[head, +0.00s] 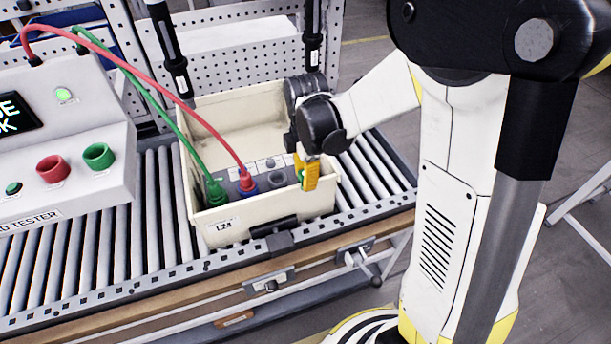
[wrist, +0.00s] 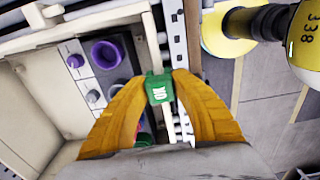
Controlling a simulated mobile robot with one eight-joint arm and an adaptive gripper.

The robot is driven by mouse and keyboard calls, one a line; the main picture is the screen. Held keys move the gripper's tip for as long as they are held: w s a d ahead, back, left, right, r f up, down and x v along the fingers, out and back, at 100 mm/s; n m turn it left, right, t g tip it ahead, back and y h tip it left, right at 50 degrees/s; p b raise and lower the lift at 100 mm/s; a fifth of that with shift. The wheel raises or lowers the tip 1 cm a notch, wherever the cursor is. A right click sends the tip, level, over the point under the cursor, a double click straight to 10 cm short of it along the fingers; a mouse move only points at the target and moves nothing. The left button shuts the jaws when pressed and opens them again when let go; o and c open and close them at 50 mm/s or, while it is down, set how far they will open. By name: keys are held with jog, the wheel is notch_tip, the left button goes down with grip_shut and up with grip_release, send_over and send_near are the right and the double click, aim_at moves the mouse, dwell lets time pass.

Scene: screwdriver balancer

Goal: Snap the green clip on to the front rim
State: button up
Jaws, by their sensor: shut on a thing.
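My gripper (head: 307,176) is at the right part of the cream crate's front rim (head: 258,213). In the wrist view its two yellow fingers (wrist: 160,88) are shut on the green clip (wrist: 159,89), which is marked OK. The clip lies in line with the crate's rim (wrist: 152,42) in that view, at or over it. I cannot tell whether it touches the rim or is seated on it. In the head view the fingers mostly hide the clip.
The crate stands on a roller conveyor (head: 150,215). The tester box (head: 70,130) stands at left. A black latch (head: 275,228) is on the crate's front.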

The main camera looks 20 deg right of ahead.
jog(key=shift+f+b, duration=0.65)
jog(key=shift+f, duration=0.05)
dwell(1.1)
jog(key=shift+f, duration=0.1)
grip_shut()
jog(key=o, duration=1)
grip_release()
jog(key=shift+c, duration=0.2)
notch_tip(320, 180, up, 12)
jog(key=shift+r, duration=0.1)
